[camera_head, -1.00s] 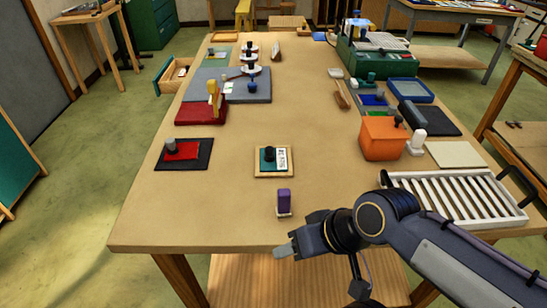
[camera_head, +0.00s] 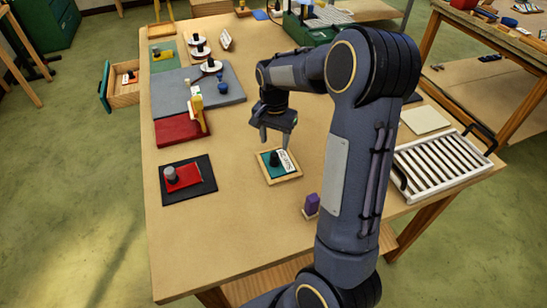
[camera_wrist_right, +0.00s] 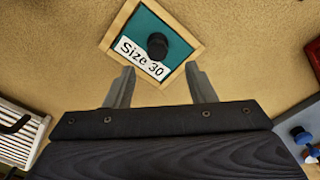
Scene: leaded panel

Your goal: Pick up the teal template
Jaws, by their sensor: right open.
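The teal template (camera_head: 267,158) lies in a small wooden frame (camera_head: 287,178) on the table, with a dark knob (camera_head: 274,158) and a white label beside it. In the right wrist view the teal template (camera_wrist_right: 178,38) has a black round knob (camera_wrist_right: 157,46) and a label reading "Size 30". My right gripper (camera_head: 278,139) is above the far side of the frame, fingers pointing down. In the wrist view its two fingers (camera_wrist_right: 160,82) are apart with nothing between them, and the template lies beyond the fingertips. My left gripper is not in view.
A purple block (camera_head: 312,203) stands near the front of the frame. A red piece on a dark mat (camera_head: 203,190) lies to the left. A white slatted rack (camera_head: 440,165) is at the right edge. Bare table surrounds the frame.

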